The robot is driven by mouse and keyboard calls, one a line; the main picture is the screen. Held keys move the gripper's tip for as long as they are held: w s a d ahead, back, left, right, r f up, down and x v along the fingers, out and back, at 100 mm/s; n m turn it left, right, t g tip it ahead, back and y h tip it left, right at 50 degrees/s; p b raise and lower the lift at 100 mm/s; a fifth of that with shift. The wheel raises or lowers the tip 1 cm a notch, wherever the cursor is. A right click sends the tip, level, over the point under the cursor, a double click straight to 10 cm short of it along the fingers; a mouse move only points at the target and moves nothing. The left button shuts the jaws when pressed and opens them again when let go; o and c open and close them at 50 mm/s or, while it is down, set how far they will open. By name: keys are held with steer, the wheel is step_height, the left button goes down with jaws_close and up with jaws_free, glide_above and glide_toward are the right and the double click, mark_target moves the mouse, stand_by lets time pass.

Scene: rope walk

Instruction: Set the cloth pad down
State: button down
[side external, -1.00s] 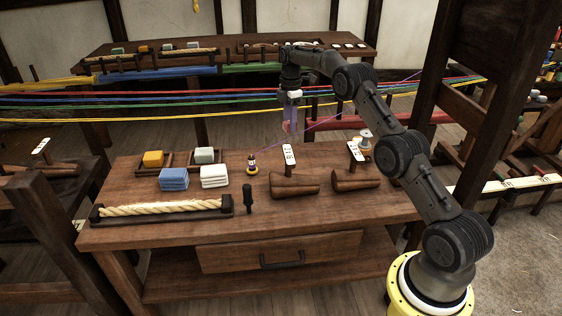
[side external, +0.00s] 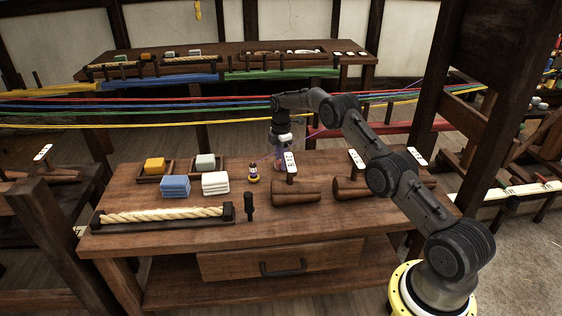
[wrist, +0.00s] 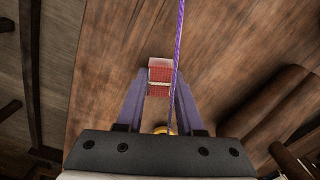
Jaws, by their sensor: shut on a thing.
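My gripper (side external: 278,156) is low over the back middle of the bench, behind a wooden peg block with a white tag. In the wrist view my gripper's fingers (wrist: 160,92) are closed on a small red woven pad with a pale band (wrist: 159,74), which I take as the cloth pad. Bench wood shows beyond the pad; I cannot tell whether it touches the bench. In the side view the pad is small and partly hidden. A purple cord (wrist: 177,45) passes over the right side of the pad in the wrist view.
A blue cloth stack (side external: 174,186) and a white cloth stack (side external: 215,183) lie left on the bench (side external: 330,220). A small bobbin (side external: 253,172) stands left of my gripper. Wooden blocks (side external: 297,191) lie in front. A rope in a holder (side external: 160,214) lies front left. Coloured ropes (side external: 120,106) stretch behind.

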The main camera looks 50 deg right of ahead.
steer(key=shift+f, duration=0.15)
steer(key=c, duration=0.5)
jaws_free()
steer(key=shift+c, duration=0.2)
step_height(320, 180, up, 12)
steer(key=s+a+r+m+t, duration=0.1)
steer(key=s+a+r+m, duration=0.15)
steer(key=a+r, duration=0.4)
steer(key=s+a+r+m+t, duration=0.1)
steer(key=s+a+r, duration=0.2)
steer(key=r, duration=0.6)
steer(key=s+a+r+m+t, duration=0.1)
steer(key=s+a+r+m, duration=0.15)
steer(key=s+a, duration=0.2)
steer(key=s+a+r+m, duration=0.1)
steer(key=s+a+r, duration=0.25)
steer(key=s, duration=0.25)
steer(key=s+a+f+m+t, duration=0.1)
steer(key=s+a+f+m, duration=0.1)
steer(key=s, duration=0.6)
steer(key=s+a+f+m, duration=0.2)
steer(key=s+a, duration=0.1)
steer(key=s, duration=0.6)
steer(key=s+a+f+m+t, duration=0.1)
steer(key=s+a+f+m, duration=0.1)
steer(key=s, duration=0.7)
steer(key=shift+a+t, duration=0.3)
